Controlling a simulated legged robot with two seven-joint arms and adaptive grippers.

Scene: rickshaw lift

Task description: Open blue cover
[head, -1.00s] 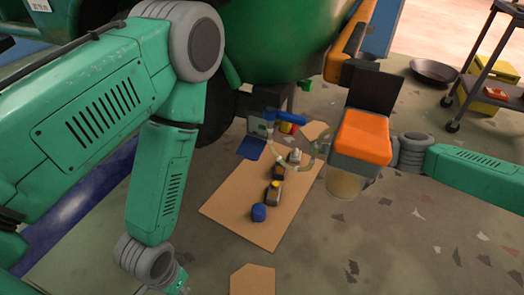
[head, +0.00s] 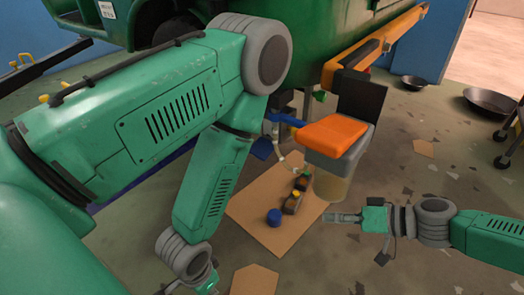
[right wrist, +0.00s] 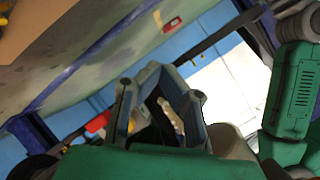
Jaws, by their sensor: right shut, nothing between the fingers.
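A small blue flap (head: 262,149) shows in the head view under the green vehicle body, left of the orange-topped box. A blue bar (head: 285,120) is just above it. I cannot tell for certain which of the two is the cover. My right gripper (head: 343,217) is shut and empty, pointing left, below the orange-topped box and apart from both blue parts. In the right wrist view its fingers (right wrist: 160,88) show close up. My left gripper (head: 208,285) is at the bottom of the head view, its fingers small and partly cut off.
The orange-topped box (head: 335,135) with a yellowish container (head: 331,186) stands above my right gripper. A cardboard sheet (head: 245,207) carries a blue ball (head: 273,217) and small blocks (head: 292,203). A dark pan (head: 490,102) lies at right.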

